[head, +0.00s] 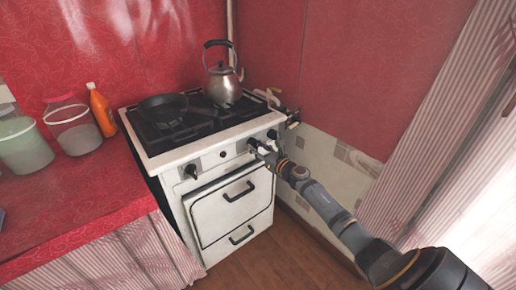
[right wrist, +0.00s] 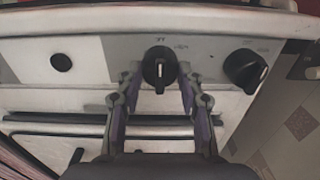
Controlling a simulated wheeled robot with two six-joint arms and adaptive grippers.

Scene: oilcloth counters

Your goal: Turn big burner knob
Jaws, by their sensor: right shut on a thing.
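A white gas stove (head: 165,160) has a front panel with black knobs. My right gripper (head: 258,147) reaches the right part of this panel from the right. In the right wrist view its two fingers (right wrist: 158,80) are shut on a black knob (right wrist: 160,62), one on each side. The white pointer line on this knob stands about upright. Another black knob (right wrist: 245,68) sits to its right, and a small round black button (right wrist: 61,62) to its left. A further knob (head: 191,171) is at the panel's left end. My left gripper is not in view.
A kettle (head: 222,84) and a black pan (head: 163,104) stand on the stove top. The oven door handle (head: 239,191) and a lower drawer handle (head: 242,235) are below the panel. Jars and an orange bottle (head: 101,110) stand on the red counter at left.

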